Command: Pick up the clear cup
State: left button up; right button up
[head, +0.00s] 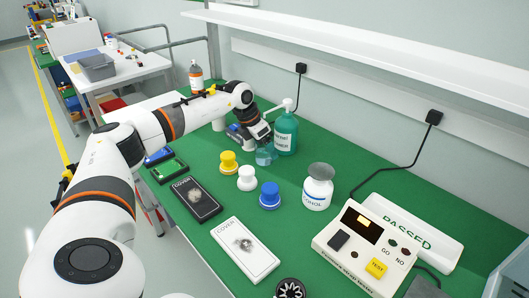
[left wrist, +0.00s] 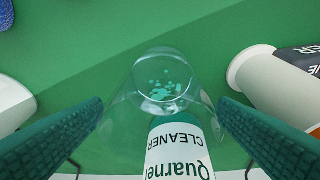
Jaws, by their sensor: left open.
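The clear cup (head: 266,155) stands on the green bench top in the head view, beside the teal cleaner bottle (head: 286,133). It is see-through and shows between the fingers in the left wrist view (left wrist: 155,75), with small teal bits visible through it. My left gripper (head: 262,138) is open at the cup, partly hidden by its own wrist in the head view. In the left wrist view its two teal fingers (left wrist: 161,103) lie on either side of the cup; I cannot tell whether they touch it. My right gripper is not in view.
The cleaner bottle's label (left wrist: 178,150) lies close behind the cup. A white container (left wrist: 265,80) is right of the cup in the left wrist view. A white jar (head: 318,187) and tester (head: 365,245) stand farther right.

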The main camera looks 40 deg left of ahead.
pick_arm(q)
jog(key=shift+f, duration=0.3)
jog(key=shift+r, duration=0.1)
jog(key=c, duration=1.2)
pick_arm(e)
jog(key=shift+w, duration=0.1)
pick_arm(q)
jog(key=shift+r, duration=0.1)
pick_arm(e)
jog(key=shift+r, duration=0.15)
